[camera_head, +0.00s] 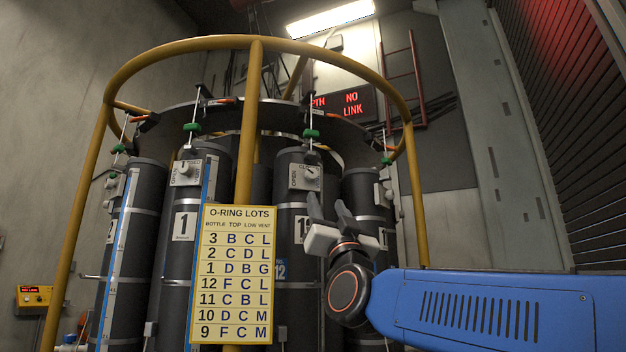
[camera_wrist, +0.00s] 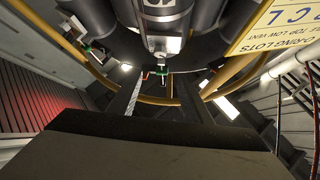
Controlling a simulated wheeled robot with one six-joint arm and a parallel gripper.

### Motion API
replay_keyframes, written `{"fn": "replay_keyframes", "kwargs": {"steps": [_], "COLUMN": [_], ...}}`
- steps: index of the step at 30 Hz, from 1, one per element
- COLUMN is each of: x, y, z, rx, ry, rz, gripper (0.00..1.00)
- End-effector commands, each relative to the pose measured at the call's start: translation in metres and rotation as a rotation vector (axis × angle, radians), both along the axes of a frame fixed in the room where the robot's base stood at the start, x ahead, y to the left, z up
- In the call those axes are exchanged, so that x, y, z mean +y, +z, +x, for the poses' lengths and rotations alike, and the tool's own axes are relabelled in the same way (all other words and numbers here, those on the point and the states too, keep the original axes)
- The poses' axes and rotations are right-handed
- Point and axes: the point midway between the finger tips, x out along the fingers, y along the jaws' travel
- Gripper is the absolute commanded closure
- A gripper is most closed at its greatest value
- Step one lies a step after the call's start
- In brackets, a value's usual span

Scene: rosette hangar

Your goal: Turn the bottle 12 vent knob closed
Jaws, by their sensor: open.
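Bottle 12 (camera_head: 292,235) is a dark upright cylinder in the ring, right of the yellow sign. A blue "12" tag shows low on it, and its white number plate is partly covered by my gripper. Its vent knob (camera_head: 312,172) is a small pale knob on a grey plate near the bottle top, with "OPEN" lettered at the plate's left. My gripper (camera_head: 328,206) is open and empty, below and a little right of the knob. The upside-down wrist view shows a pale plate and knob (camera_wrist: 162,54) past the spread fingertips (camera_wrist: 161,82); the knob's setting is too small to read.
A yellow rail (camera_head: 255,120) circles the bottles, with a post in front. The O-ring lots sign (camera_head: 237,275) hangs left of my gripper. Bottle 1 (camera_head: 190,245) stands left, and another bottle (camera_head: 368,195) stands close right. A ladder and red display are behind.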

Motion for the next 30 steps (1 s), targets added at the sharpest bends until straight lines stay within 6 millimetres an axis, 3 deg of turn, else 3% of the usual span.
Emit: {"fn": "replay_keyframes", "kwargs": {"steps": [5,10,30], "x": [-0.007,-0.005,0.023], "y": [-0.010,-0.004,0.074], "z": [0.005,0.012,0.086], "rx": [-0.005,-0.008,-0.007], "ry": [-0.006,-0.006,-0.006], "rz": [-0.069,-0.077,-0.074], "gripper": [0.55,0.55,0.55]}}
